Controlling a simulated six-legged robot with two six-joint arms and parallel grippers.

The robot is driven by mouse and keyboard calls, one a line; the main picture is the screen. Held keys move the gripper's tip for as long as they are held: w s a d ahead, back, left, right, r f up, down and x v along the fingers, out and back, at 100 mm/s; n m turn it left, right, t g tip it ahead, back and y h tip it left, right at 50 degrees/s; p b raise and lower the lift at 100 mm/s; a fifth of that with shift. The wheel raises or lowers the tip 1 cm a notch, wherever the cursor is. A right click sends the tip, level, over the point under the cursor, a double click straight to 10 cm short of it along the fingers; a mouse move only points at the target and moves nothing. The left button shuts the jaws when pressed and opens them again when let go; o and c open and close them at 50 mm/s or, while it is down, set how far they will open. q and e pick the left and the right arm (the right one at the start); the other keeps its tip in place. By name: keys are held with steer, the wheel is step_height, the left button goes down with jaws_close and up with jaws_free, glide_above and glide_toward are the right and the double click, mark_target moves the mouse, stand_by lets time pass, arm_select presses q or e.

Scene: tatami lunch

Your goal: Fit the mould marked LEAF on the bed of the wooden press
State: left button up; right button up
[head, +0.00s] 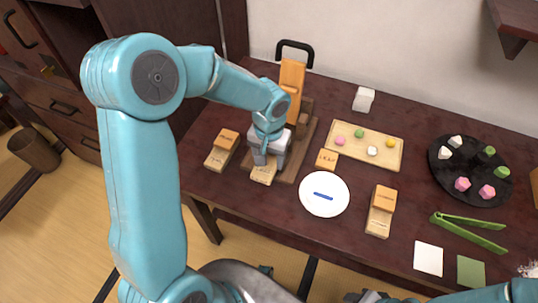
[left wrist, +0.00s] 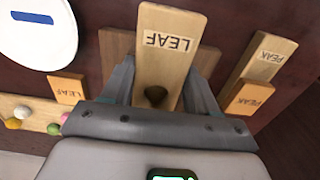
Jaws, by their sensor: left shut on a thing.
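The LEAF mould (left wrist: 176,38) is a pale wooden block with a leaf-shaped hollow, held between both fingers of my left gripper (left wrist: 158,78). In the head view the mould (head: 262,177) sticks out from under my left gripper (head: 266,160), at the front of the wooden press (head: 291,76). The brown press base (head: 302,150) lies beneath and beside it; it also shows behind the mould in the left wrist view (left wrist: 116,46). I cannot tell whether the mould touches the bed, which my gripper and arm partly hide. Of my right arm, only a part shows at the lower right.
The PEAK mould (head: 216,157) with its orange block lies left of the press. An orange LEAF block (head: 327,159), a white plate (head: 313,205), another mould (head: 378,222), a sweets tray (head: 392,162), a black plate (head: 470,153) and green tongs (head: 462,230) lie to the right.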

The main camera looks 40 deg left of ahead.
arm_select(q)
steer(key=shift+f+b, duration=0.8)
steer(key=shift+f, duration=0.1)
steer(key=o, duration=1.2)
steer(key=shift+c, duration=0.2)
step_height(320, 180, up, 16)
steer(key=p, duration=0.2)
steer(key=shift+r, duration=0.2)
steer(key=shift+s, duration=0.1)
